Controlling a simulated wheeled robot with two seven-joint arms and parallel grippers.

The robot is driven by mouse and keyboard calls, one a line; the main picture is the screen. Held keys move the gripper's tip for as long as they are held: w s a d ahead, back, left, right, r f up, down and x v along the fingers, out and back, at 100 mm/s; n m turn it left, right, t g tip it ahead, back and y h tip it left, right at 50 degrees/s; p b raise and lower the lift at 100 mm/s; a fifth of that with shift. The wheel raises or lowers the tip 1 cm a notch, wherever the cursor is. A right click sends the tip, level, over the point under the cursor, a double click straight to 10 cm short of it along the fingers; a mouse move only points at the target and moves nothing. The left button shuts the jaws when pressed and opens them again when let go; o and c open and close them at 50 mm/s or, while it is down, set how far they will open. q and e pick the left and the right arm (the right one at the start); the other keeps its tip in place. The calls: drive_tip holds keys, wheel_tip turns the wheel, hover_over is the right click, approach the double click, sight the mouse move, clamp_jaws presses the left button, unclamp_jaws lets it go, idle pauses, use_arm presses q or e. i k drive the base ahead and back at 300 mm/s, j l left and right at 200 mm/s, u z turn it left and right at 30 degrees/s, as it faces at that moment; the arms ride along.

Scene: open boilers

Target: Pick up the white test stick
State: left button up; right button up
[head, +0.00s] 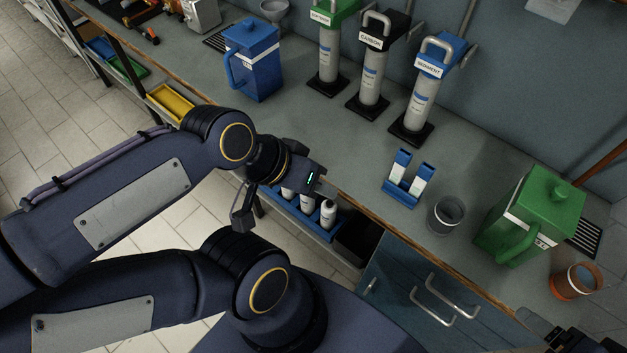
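A small blue holder (402,194) stands on the grey counter, right of the middle. Two upright white pieces with blue tops, the left one (399,163) and the right one (421,178), stand in it. They look like test sticks, but I cannot tell which one is meant. My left gripper (280,185) is over the counter's front edge, left of the holder and well apart from it. A green light shows on its body. Its fingertips are not clear, so its opening cannot be judged. A dark part at the bottom right edge may be my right gripper (568,341), mostly cut off.
A grey cup (445,215), a green jug (533,216) and an orange cup (576,282) stand right of the holder. Filter columns (414,112) stand behind it, and a blue jug (254,62) is farther left. White bottles (328,214) sit in a blue tray below the counter edge.

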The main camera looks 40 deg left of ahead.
sight(404, 157)
drive_tip(key=z, duration=0.85)
drive_tip(key=k+j+z, duration=0.15)
drive_tip(key=j+z, duration=0.25)
drive_tip(key=k+j+z, duration=0.15)
drive_tip(key=j+z, duration=0.25)
drive_tip(key=k+j+z, duration=0.15)
drive_tip(key=z, duration=0.3)
drive_tip(key=k+j+z, duration=0.2)
drive_tip(key=k+j, duration=0.3)
drive_tip(key=j, duration=0.15)
